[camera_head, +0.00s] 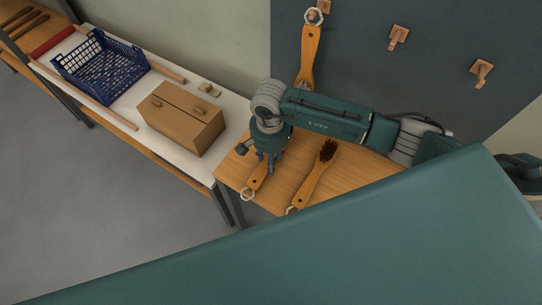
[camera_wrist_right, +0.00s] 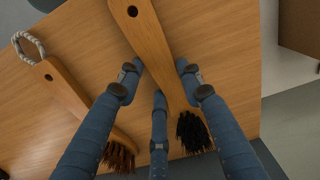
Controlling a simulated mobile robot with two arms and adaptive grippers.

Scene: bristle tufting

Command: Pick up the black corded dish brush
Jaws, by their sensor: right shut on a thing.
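The black corded dish brush (camera_wrist_right: 192,132) has black bristles and a wooden handle with a hole, shown in the right wrist view. In the head view its handle (camera_head: 258,178) and pale cord loop (camera_head: 247,194) show at the wooden table's left front edge; its bristles are hidden under my gripper. My right gripper (camera_head: 267,160) points down over it. In the wrist view the right gripper's fingers (camera_wrist_right: 158,78) are shut on this brush, around its handle. I cannot tell whether the brush is off the table. My left gripper is not in view.
A brown-bristled brush (camera_head: 313,180) lies to the right on the wooden table (camera_head: 283,165); it also shows in the wrist view (camera_wrist_right: 72,92). Another corded brush (camera_head: 308,55) hangs on the dark board with wooden hooks. A cardboard box (camera_head: 180,118) and blue crate (camera_head: 103,70) stand on the white table.

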